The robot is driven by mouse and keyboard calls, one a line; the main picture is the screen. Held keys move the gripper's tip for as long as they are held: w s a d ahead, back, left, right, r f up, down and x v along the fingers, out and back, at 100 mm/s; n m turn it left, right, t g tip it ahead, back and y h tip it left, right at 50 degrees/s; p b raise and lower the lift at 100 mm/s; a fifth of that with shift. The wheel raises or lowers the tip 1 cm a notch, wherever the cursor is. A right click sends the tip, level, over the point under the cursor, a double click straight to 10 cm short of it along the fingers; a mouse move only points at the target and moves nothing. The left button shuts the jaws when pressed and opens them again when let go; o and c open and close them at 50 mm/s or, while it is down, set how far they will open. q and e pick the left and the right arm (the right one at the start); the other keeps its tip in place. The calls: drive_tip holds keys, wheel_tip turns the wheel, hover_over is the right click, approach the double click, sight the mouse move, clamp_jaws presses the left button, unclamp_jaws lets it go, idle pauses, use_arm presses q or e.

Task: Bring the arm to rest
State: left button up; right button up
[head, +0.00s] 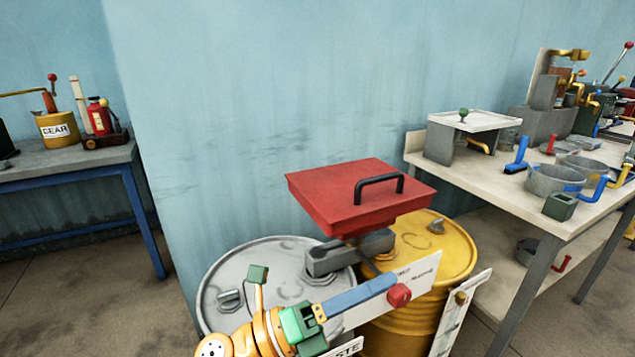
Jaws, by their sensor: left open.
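My left gripper (284,304), with green finger parts on an orange and white wrist, is at the bottom centre. It is open, in front of the grey drum (225,268). A blue bar (358,296) with a red end (399,295) extends right from beside the gripper. I cannot tell whether they touch. My right gripper is out of view.
A red lidded box (335,190) with a black handle sits above the grey drum and a yellow drum (450,250). A cluttered workbench (480,184) stands at the right, a blue-legged table (60,172) at the left. Open floor (90,300) lies at the lower left.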

use_arm(q)
drive_tip(key=w+a+n+t+y, duration=0.6)
drive_tip(key=n+t, duration=0.5)
drive_tip(key=n, duration=0.4)
drive_tip(key=a+f+n+y, duration=1.2)
drive_tip(key=f+n, duration=0.1)
drive_tip(key=n, duration=0.1)
drive_tip(key=s+a+f+n+g+y, duration=0.1)
drive_tip(key=s+a+f+n+g, duration=0.25)
drive_tip(key=s+f+g, duration=0.5)
drive_tip(key=s+a+f+n+g+y, duration=0.1)
drive_tip(key=s+a+f+n+g, duration=0.3)
drive_tip(key=s+f, duration=0.75)
drive_tip(key=s+d+f+g+p, duration=0.1)
drive_tip(key=s+f+g+p, duration=0.2)
drive_tip(key=s+f+p, duration=0.5)
drive_tip(key=s+a+f+p, duration=0.1)
drive_tip(key=s+f+p, duration=0.2)
drive_tip(key=s, duration=0.6)
wheel_tip(320, 180, down, 3)
drive_tip(key=shift+s+a+r+g+p, duration=0.15)
drive_tip(key=shift+a+g+p, duration=0.2)
